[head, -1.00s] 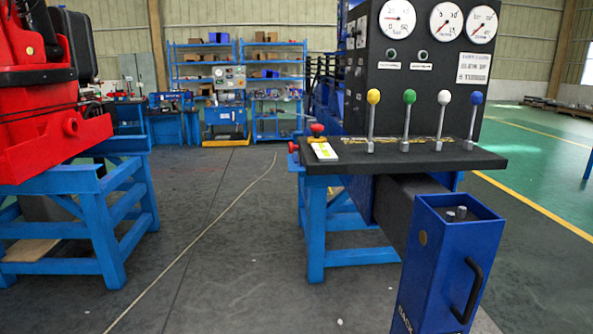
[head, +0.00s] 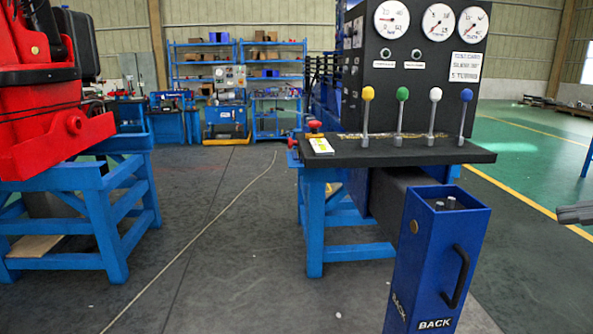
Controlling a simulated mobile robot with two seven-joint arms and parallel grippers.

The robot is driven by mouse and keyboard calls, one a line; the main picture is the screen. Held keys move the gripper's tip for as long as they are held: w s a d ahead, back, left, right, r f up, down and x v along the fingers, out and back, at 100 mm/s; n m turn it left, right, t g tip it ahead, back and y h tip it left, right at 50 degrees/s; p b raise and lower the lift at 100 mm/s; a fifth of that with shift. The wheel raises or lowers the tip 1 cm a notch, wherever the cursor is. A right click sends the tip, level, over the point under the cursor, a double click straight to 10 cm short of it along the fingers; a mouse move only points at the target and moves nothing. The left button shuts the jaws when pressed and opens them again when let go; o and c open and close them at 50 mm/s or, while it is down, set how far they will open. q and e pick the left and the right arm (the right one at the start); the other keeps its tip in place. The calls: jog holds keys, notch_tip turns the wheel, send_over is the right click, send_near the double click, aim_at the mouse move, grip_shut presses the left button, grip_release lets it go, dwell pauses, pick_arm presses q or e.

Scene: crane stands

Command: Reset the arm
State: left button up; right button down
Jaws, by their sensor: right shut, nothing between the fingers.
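My right gripper (head: 575,214) comes in at the right edge of the head view, grey and cut off by the frame. It is shut and empty, in the air to the right of the black control stand, touching nothing. My left gripper is out of view. The control stand (head: 470,156) carries levers with a yellow knob (head: 368,94), a green knob (head: 402,94), a white knob (head: 435,95) and a blue knob (head: 466,96), all about upright. A red knob (head: 315,126) sits at the panel's left end.
A blue box marked BACK (head: 425,265) stands in front of the control stand. A red machine (head: 60,140) rests on a blue frame (head: 100,230) at the left. A pale cable (head: 215,218) lies on the open floor between. Blue shelves (head: 238,60) stand at the back.

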jog(key=s+a+f+m+t+h, duration=0.15)
jog(key=f+m, duration=0.25)
jog(key=f, duration=0.6)
jog(key=s+a+f+m+t+h, duration=0.1)
jog(key=s+f+m+t, duration=0.2)
jog(key=f, duration=0.8)
jog(key=s+a+f+m+t+h, duration=0.15)
jog(key=f+m, duration=0.25)
jog(key=f, duration=0.6)
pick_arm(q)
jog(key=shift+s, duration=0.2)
pick_arm(e)
jog(key=s+a+f+m+g+h, duration=0.1)
jog(key=s+a+f+m+g, duration=0.1)
jog(key=s+a+f, duration=0.4)
jog(key=s+a+f+m+g+h, duration=0.1)
jog(key=s+a+f+m+g, duration=0.1)
jog(key=s+a+f, duration=0.5)
jog(key=a+m, duration=0.1)
jog(key=a, duration=0.4)
jog(key=shift+f+m+h, duration=0.3)
jog(key=shift+f+h, duration=0.05)
jog(key=shift+h, duration=0.05)
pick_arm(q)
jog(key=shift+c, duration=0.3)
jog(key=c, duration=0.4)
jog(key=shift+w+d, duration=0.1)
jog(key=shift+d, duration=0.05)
pick_arm(e)
jog(key=shift+d, duration=0.15)
